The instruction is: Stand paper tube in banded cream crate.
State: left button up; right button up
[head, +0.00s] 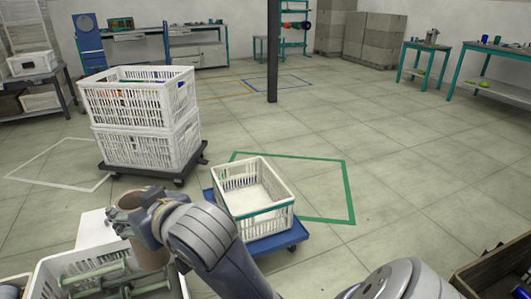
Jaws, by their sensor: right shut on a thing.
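The paper tube (152,257) is a plain brown cylinder. It stands roughly upright in my right gripper (138,222), which is shut around it, with its open top rim showing. The gripper holds it above the far edge of a near crate at the lower left; its lower end is partly hidden. The banded cream crate (262,213) has slotted walls and a teal band along its rim. It stands to the right of the gripper, apart from the tube, and its visible floor looks empty. My left gripper is not in view.
The banded crate sits on a blue dolly (283,240) by a green floor outline. Two stacked white crates (137,82) stand behind on a dark dolly. A dark post (272,55) rises farther back.

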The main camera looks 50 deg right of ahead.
aim_at(246, 201)
jog(key=i+l, duration=0.1)
jog(key=l, duration=0.45)
jog(key=i+l, duration=0.1)
jog(key=l, duration=0.45)
jog(key=i+l+u, duration=0.1)
jog(key=l, duration=1)
jog(key=i+u, duration=0.05)
jog(key=i, duration=0.05)
